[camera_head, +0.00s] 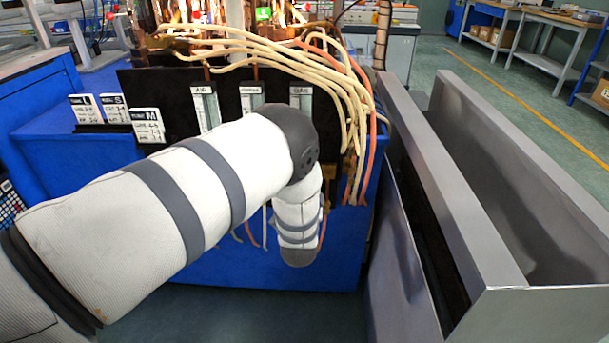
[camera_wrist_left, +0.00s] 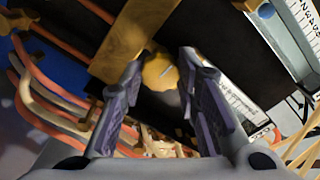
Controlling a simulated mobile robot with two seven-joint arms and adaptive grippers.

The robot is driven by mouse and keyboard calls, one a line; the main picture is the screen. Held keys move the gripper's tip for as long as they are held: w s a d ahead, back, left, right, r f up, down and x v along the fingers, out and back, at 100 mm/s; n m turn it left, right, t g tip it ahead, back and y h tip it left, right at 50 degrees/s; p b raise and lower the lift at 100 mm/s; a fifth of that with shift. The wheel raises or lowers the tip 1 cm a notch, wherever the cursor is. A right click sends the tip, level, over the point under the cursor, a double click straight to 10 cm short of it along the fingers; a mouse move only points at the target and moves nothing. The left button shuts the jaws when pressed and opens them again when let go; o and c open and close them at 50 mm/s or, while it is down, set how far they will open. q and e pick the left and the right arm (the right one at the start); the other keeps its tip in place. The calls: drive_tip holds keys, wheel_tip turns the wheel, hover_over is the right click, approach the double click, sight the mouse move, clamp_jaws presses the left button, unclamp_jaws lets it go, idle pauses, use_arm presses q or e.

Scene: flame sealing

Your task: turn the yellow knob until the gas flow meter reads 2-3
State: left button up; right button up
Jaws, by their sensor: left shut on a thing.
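The yellow knob (camera_wrist_left: 158,76) shows in the left wrist view, round and scalloped with a pale line on its face. My left gripper (camera_wrist_left: 161,62) has a dark finger on either side of the knob and is shut on it. In the head view my left arm hides the knob and the gripper. Flow meters stand on a black panel there; the right one, labelled GAS, is the gas flow meter (camera_head: 302,98). Its lower part is behind my arm, and its reading is too small to tell. My right gripper is in neither view.
The panel is on a blue machine (camera_head: 330,262). Cream and orange hoses (camera_head: 345,85) hang over its right side. White label cards (camera_head: 148,126) stand at its left. A grey metal trough (camera_head: 450,170) stands close on the right. In the wrist view, orange and cream hoses (camera_wrist_left: 50,115) run near the left finger.

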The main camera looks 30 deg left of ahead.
use_arm(q)
drive_tip(key=shift+f, duration=0.1)
drive_tip(key=o, duration=1.2)
drive_tip(key=shift+c, duration=0.2)
drive_tip(key=v, duration=1.2)
drive_tip(key=shift+s+a, duration=0.1)
drive_tip(key=shift+s, duration=0.05)
